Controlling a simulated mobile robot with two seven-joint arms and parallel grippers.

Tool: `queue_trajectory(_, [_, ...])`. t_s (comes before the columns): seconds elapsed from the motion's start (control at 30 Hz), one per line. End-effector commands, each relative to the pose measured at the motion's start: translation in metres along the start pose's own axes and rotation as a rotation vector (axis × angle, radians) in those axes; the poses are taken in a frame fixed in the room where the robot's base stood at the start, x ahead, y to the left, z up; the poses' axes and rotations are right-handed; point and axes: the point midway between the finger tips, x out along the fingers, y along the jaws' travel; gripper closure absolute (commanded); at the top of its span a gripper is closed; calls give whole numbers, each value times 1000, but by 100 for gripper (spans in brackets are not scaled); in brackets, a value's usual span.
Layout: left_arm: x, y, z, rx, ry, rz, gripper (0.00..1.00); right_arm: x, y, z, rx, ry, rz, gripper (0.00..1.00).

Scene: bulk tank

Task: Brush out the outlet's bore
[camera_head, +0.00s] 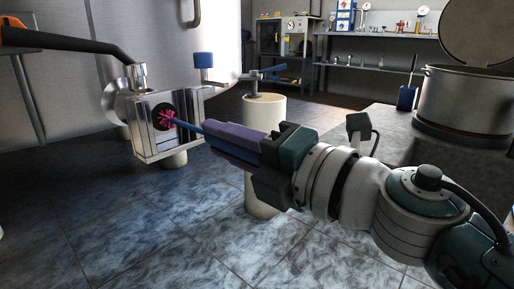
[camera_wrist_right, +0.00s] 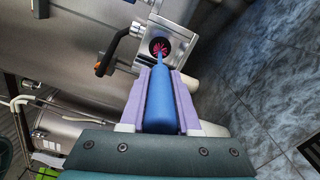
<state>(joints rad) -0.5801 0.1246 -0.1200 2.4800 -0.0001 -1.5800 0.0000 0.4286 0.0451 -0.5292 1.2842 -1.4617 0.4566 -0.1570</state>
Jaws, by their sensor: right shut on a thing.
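The outlet is a square steel block (camera_head: 146,118) on the tank's side, with a dark round bore (camera_head: 158,113) facing me. My right gripper (camera_head: 222,142) is shut on the blue handle of a brush (camera_wrist_right: 160,100). The brush's pink bristle head (camera_head: 167,119) is at the mouth of the bore. In the right wrist view the pink bristles (camera_wrist_right: 159,49) show against the dark opening, and I cannot tell how far in they are. The brush's thin blue shaft (camera_head: 189,126) points straight toward the outlet. My left gripper is not in view.
A black handle lever (camera_head: 95,44) with an orange end rises from the outlet. A blue-capped fitting (camera_head: 203,60) stands beside it. A cream post (camera_head: 264,112) stands behind my gripper. A bench with a lidded steel pot (camera_head: 466,100) is at right.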

Motion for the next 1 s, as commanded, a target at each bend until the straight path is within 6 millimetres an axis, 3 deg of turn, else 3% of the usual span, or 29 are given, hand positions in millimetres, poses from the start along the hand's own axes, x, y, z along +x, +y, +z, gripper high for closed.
queue_trajectory(0.2, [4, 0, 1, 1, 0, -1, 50, 10, 0, 0, -1, 0, 1, 100])
queue_trajectory(0.57, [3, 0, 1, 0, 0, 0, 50, 10, 1, 0, -1, 0, 0, 100])
queue_trajectory(1.0, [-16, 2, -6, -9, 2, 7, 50, -27, 1, 1, 0, -1, -2, 100])
